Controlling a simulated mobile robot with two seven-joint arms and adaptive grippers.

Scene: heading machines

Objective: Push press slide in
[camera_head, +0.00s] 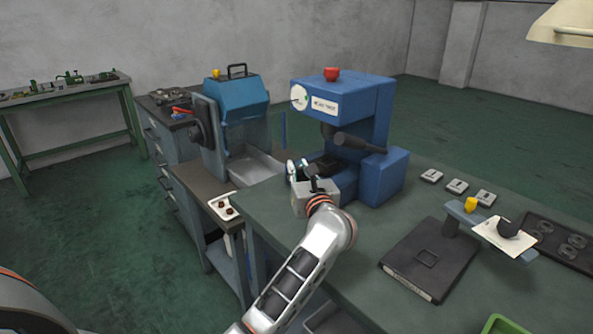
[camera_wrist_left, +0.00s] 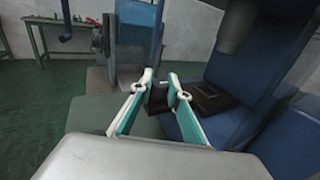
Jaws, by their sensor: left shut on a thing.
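The blue press (camera_head: 345,130) stands on the green-topped bench, with a dark ram above its opening. The dark press slide (camera_head: 326,163) sits low at the front of the press. In the left wrist view the slide (camera_wrist_left: 208,97) shows as a dark plate right of my fingers, below the grey ram. My left gripper (camera_head: 298,168) is in front of the press at the slide's near side. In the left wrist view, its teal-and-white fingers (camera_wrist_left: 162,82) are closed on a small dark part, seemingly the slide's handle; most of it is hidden. My right gripper is out of view.
A blue machine with a metal tray (camera_head: 255,168) stands left of the press. On the bench to the right lie a dark flat case (camera_head: 428,258), several small pale blocks (camera_head: 457,187) and a raised stand with a yellow knob (camera_head: 471,204).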

